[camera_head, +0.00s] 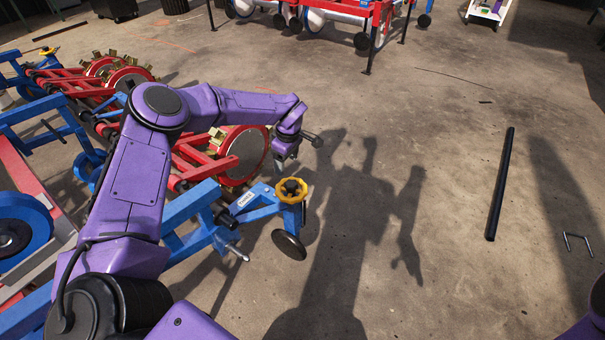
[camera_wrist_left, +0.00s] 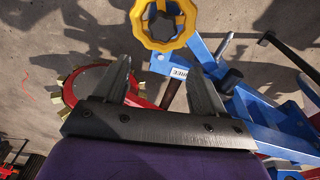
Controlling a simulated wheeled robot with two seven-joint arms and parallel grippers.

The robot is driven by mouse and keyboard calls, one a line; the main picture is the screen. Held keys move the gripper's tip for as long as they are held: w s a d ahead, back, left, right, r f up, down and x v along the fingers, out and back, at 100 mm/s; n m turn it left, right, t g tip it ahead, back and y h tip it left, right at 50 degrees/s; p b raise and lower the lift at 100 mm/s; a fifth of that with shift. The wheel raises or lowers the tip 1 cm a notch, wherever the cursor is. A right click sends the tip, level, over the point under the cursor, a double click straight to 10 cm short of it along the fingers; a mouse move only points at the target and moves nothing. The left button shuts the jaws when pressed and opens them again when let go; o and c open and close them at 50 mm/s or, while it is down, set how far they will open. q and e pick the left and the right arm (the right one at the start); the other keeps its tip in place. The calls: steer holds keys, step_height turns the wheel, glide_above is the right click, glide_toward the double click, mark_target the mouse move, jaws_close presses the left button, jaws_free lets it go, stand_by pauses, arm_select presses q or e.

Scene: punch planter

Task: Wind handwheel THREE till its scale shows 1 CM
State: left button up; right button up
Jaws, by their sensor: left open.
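Handwheel THREE (camera_head: 291,190) is a yellow wheel with a dark hub, on top of a post at the end of a blue arm. The wheel also shows at the top of the left wrist view (camera_wrist_left: 164,43), partly cut off. A white label (camera_wrist_left: 179,73) reading THREE is on the blue arm beside it. My left gripper (camera_head: 285,160) is above and behind the wheel in the head view, pointing down. In the left wrist view its fingers (camera_wrist_left: 158,65) are apart and empty, with the wheel beyond their tips. No scale reading can be made out. My right gripper is out of view.
A dark disc wheel (camera_head: 289,244) hangs below the handwheel. Red toothed discs (camera_head: 245,155) and blue frame bars (camera_head: 190,205) lie close to my left arm. A black bar (camera_head: 500,185) lies on the floor at right. The concrete floor right of the handwheel is mostly clear.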

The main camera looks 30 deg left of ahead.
mark_target(292, 184)
arm_select(q)
steer(key=f+m, duration=0.1)
steer(key=f, duration=0.2)
steer(key=d+f+m+h, duration=0.1)
steer(key=f, duration=0.2)
steer(key=f+m, duration=0.1)
steer(key=f, duration=0.2)
steer(key=shift+w+d+f+m, duration=0.1)
steer(key=shift+d+f+m, duration=0.1)
steer(key=shift+m, duration=0.2)
steer(key=c, duration=1.1)
